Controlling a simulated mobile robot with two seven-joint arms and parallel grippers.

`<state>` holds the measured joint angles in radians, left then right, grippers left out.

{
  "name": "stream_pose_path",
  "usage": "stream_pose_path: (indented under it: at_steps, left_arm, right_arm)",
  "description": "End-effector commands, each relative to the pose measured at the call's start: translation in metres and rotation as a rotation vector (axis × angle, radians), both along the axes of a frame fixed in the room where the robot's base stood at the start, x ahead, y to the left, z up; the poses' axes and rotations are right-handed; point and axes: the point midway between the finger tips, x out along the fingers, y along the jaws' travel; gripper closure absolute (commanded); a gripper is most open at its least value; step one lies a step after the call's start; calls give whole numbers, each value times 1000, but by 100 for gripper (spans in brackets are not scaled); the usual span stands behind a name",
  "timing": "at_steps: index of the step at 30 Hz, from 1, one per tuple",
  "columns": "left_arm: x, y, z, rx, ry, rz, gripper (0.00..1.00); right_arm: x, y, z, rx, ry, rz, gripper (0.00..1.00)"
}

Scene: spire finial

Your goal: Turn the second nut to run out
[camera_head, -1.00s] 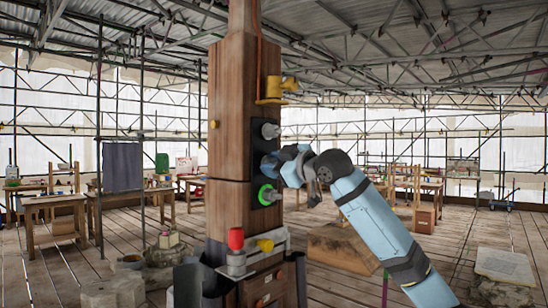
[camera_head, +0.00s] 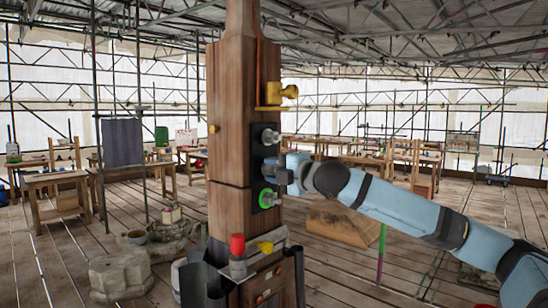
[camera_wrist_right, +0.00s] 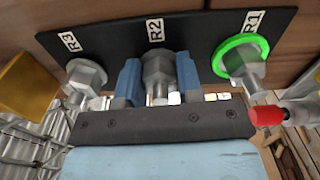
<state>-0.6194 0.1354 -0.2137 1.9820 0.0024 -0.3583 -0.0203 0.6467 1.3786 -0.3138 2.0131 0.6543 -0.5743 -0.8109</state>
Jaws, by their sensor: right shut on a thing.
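A dark plate (camera_head: 258,152) on the wooden post carries three nuts in a column. In the right wrist view the plate (camera_wrist_right: 195,32) is labelled R3, R2 and R1. My right gripper (camera_wrist_right: 158,85) is shut on the middle grey nut R2 (camera_wrist_right: 158,68), with a blue finger on each side. In the head view my right gripper (camera_head: 280,172) covers that middle nut. Nut R3 (camera_head: 270,137) is above it, and it also shows in the right wrist view (camera_wrist_right: 86,75). Nut R1 (camera_head: 267,198), with a bright green ring, is below it; the ring also shows in the wrist view (camera_wrist_right: 222,65). My left gripper is out of view.
A yellow fitting (camera_head: 275,96) sticks out above the plate. A red-topped part (camera_head: 237,245) and a yellow piece (camera_head: 265,247) sit on a ledge below. Worktables (camera_head: 55,180) stand behind, with stone blocks (camera_head: 122,272) on the floor at left.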

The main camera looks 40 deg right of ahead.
Motion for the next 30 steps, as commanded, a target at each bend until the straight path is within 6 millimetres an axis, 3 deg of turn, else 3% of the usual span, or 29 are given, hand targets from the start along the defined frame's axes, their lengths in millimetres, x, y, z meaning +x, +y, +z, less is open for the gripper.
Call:
stream_pose_path:
  at_steps: [1,8,20,30]
  left_arm:
    - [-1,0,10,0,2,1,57]
    - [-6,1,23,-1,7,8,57]
    - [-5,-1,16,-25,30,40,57]
    - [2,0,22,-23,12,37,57]
  right_arm:
    - [0,0,6,-46,-2,-1,90]
    - [0,0,4,-262,-24,0,90]
    - [0,1,2,-636,-58,-1,90]
    - [0,1,1,-893,-77,0,90]
